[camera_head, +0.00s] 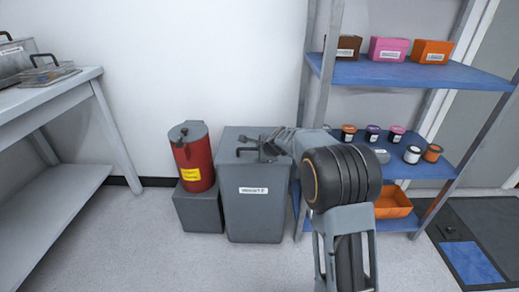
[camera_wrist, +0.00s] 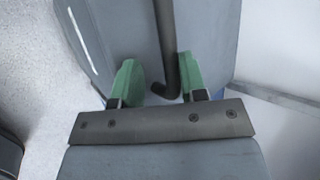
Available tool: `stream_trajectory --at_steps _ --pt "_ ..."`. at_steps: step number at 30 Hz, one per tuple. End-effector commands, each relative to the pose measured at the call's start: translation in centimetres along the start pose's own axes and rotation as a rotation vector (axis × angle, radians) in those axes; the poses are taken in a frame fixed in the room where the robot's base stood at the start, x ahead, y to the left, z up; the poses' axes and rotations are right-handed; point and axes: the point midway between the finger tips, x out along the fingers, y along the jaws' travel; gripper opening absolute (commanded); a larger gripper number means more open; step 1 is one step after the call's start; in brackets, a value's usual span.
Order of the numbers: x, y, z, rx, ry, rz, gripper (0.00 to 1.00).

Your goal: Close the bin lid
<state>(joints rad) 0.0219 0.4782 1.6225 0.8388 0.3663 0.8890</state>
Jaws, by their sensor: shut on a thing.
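The grey bin (camera_head: 255,208) stands on the floor against the wall, with a white label on its front. Its grey lid (camera_head: 232,138) lies across the top; I cannot tell whether it sits fully flush. A dark handle (camera_head: 246,152) is on the lid. My gripper (camera_head: 268,148) is at this handle, partly hidden by my arm.
A red canister (camera_head: 193,160) on a grey block (camera_head: 200,208) stands just left of the bin. A blue shelf rack (camera_head: 410,75) with boxes and jars is close on the right. A grey bench (camera_head: 50,110) is at left. The floor in front is clear.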

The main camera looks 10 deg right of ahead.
Motion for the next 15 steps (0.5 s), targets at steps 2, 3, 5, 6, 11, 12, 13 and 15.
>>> stream_trajectory --at_steps 2,3,5,6,11,12,13,15 --pt "0.6 1.1 -0.2 0.003 -0.001 0.024 0.32" --pt "0.6 1.1 -0.1 0.002 -0.001 0.024 0.36" --pt "0.6 1.1 -0.1 0.002 -0.002 0.024 0.41" --pt "0.5 1.1 0.0 0.001 -0.002 0.024 0.42" --pt "-0.9 0.8 0.2 -0.001 -0.004 0.022 0.42" --pt "-1.6 0.7 0.2 -0.001 -0.004 0.020 0.42" --pt "-2.1 0.7 0.2 -0.001 -0.003 0.019 0.42" --pt "-3.7 0.5 0.2 0.001 -0.003 0.016 0.42"
